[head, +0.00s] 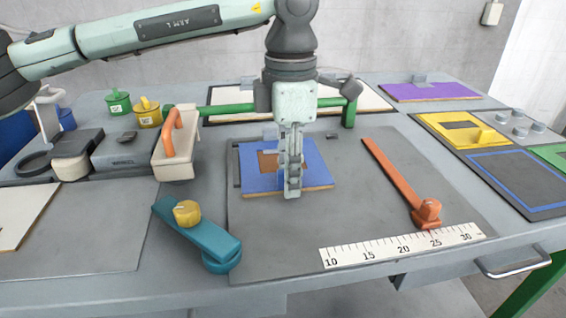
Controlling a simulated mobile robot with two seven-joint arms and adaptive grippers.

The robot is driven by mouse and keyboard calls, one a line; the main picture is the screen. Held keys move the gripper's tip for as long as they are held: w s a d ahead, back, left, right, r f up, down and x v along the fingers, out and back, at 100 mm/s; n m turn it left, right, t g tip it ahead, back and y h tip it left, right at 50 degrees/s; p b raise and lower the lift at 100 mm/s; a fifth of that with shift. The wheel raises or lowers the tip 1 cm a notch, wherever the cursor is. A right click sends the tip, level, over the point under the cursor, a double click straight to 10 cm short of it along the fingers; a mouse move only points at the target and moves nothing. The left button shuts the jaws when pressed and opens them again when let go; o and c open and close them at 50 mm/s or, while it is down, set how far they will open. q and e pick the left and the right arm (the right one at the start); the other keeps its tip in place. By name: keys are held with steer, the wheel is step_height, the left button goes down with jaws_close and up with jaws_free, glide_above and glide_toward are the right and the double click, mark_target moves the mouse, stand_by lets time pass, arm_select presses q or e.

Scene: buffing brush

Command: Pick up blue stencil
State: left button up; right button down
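The blue stencil (257,182) is a flat blue plate with a cut-out showing brown, in the middle of the head view. It lies on a thin board with an orange-brown edge, on the grey work mat. My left gripper (292,194) points straight down in front of or over the stencil's right half and hides part of it. Its fingers are seen nearly edge-on, so I cannot tell whether they are open, or whether they touch the stencil. My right gripper is out of view.
A green bar (221,109) stands behind the stencil. A beige bin (178,158) with an orange handle and a teal lever (200,235) are left. An orange arm (395,176) and a white ruler (345,254) are right and front. A blue-outlined dark panel (520,178) lies far right.

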arm_select(q)
jaws_close()
steer(key=shift+r, duration=0.1)
